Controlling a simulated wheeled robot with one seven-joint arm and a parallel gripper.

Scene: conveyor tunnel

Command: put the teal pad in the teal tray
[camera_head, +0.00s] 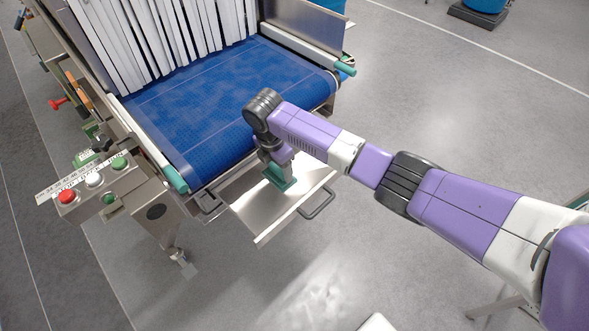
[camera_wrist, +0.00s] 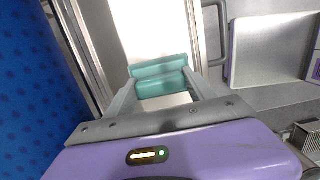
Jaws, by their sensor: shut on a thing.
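My gripper (camera_head: 276,165) is over the bright metal tray-like shelf (camera_head: 258,222) at the end of the blue belt, pointing down. It is shut on the teal pad (camera_head: 282,180). The wrist view shows the teal pad (camera_wrist: 160,70) between the two fingertips (camera_wrist: 160,84), with the metal surface behind it. I cannot tell whether the pad touches the shelf or hangs just above it. I see no teal tray that I can make out clearly in either view.
The blue conveyor belt (camera_head: 205,125) runs under white strip curtains (camera_head: 160,40). A handle (camera_head: 317,204) sticks out from the shelf's right side. A button box (camera_head: 95,187) stands at the left. Open grey floor lies to the right and in front.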

